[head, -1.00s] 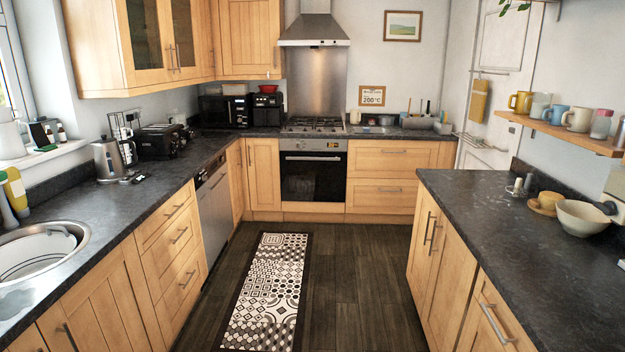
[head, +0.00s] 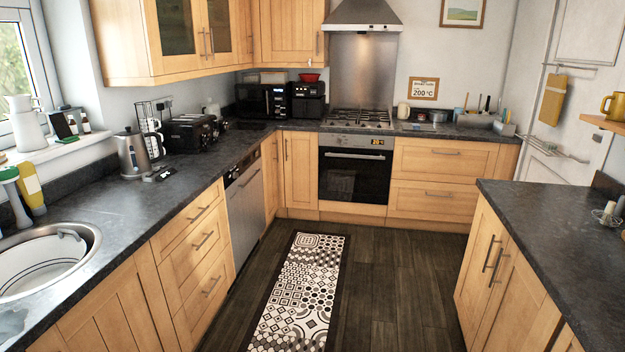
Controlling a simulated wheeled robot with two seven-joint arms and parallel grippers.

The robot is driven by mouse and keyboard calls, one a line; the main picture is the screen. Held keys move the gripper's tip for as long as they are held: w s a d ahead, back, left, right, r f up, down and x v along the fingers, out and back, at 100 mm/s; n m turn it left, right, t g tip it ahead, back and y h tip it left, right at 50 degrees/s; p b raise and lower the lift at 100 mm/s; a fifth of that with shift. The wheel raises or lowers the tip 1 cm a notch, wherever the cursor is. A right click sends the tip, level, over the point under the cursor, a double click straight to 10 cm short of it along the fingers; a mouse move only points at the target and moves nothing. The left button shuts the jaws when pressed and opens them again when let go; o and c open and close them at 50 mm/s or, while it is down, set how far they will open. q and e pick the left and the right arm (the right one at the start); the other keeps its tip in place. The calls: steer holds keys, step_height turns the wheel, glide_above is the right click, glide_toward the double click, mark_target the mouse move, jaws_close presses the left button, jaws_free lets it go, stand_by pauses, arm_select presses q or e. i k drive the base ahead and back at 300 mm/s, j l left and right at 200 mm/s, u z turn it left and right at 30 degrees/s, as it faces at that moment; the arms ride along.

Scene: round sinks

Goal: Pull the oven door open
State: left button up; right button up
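The oven (head: 355,167) is built into the back row of units, below the gas hob (head: 358,118). Its dark glass door (head: 353,180) is shut. A horizontal metal handle (head: 355,156) runs along the top of the door. Above the handle is a steel control panel with a small lit orange display (head: 378,142). The oven is some way off, across the floor. Neither of my grippers shows in the head view.
A patterned rug (head: 297,290) lies on the dark wood floor (head: 400,270). A counter with a sink (head: 45,262) runs along the left, and another counter (head: 560,215) stands at the right.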

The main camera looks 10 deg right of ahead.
mark_target(346, 174)
steer(key=i+z, duration=0.45)
steer(key=i, duration=2.95)
steer(key=i+l+u, duration=0.1)
steer(key=i, duration=1.05)
steer(key=i+l+u, duration=0.1)
steer(key=i+u, duration=0.2)
steer(key=i, duration=0.15)
steer(key=i+l+u, duration=0.25)
steer(key=i, duration=0.15)
steer(key=i+l+u, duration=0.3)
steer(key=i+j, duration=0.1)
steer(key=i, duration=0.05)
